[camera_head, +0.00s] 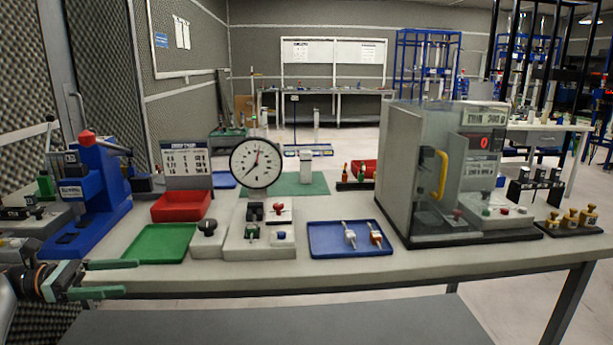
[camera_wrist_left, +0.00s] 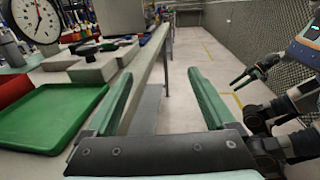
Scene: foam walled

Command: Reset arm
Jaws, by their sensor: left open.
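My left gripper (camera_head: 132,278) is at the lower left of the head view, just off the front edge of the table. Its two green fingers are spread apart with nothing between them. In the left wrist view the open fingers (camera_wrist_left: 159,74) frame the table edge and the floor. What looks like my right gripper (camera_wrist_left: 245,76), with green fingers, shows at the right of the left wrist view; it is too small to tell how its jaws stand. It is not in the head view.
On the table (camera_head: 300,275) stand a green tray (camera_head: 160,244), a red bin (camera_head: 181,206), a blue tray (camera_head: 330,250), a dial gauge (camera_head: 256,164), a blue press (camera_head: 95,195) and a glass-fronted cabinet (camera_head: 420,170).

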